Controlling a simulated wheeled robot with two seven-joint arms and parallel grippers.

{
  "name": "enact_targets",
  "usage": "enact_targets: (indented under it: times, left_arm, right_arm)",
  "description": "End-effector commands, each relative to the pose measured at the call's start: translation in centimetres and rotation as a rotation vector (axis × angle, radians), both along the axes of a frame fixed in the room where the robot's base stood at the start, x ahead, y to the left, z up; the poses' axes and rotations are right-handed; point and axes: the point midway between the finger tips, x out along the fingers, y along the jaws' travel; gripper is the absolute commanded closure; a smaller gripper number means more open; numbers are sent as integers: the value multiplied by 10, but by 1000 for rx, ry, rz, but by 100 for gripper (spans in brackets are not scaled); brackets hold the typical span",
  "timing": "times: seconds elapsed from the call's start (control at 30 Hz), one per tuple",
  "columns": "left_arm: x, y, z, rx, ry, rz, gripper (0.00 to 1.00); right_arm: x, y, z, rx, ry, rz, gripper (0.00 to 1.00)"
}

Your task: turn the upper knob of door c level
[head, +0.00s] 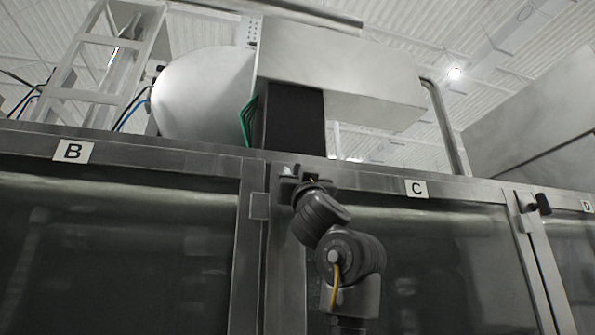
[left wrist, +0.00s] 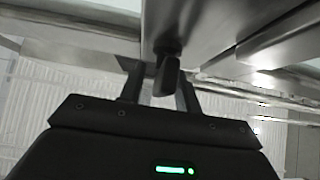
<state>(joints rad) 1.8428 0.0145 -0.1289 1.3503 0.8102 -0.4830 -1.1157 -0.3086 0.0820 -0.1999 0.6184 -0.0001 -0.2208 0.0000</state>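Door C (head: 440,260) is a framed glass panel under the "C" label in the head view. My left gripper (head: 306,180) is raised to the upper left corner of its frame and hides most of what is there. In the left wrist view a dark upper knob (left wrist: 168,76) sticks out from the metal frame. It lies between the two fingers of my left gripper (left wrist: 158,90), nearer the right finger. The fingers are apart, with a clear gap on the knob's left side. I cannot tell how the knob is turned. My right gripper is not in view.
Door B (head: 110,250) is to the left, beyond a metal post. A dark knob (head: 543,204) sits on the frame between doors C and D at the right. A light metal box (head: 340,70), a white tank (head: 205,95) and a ladder-like frame stand above.

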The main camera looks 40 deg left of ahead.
Motion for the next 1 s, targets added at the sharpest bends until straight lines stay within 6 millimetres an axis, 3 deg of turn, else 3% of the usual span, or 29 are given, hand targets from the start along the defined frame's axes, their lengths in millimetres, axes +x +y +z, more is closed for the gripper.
enact_targets:
  times: [0.17,0.4,0.73,1.0]
  left_arm:
    - [0,0,0,0,0,0,69]
    - [0,0,0,0,0,0,100]
    - [0,0,-2,11,16,0,100]
    - [-1,0,-5,90,125,3,100]
  right_arm:
    - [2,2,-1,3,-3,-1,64]
    - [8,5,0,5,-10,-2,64]
    - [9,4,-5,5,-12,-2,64]
    - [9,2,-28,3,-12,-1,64]
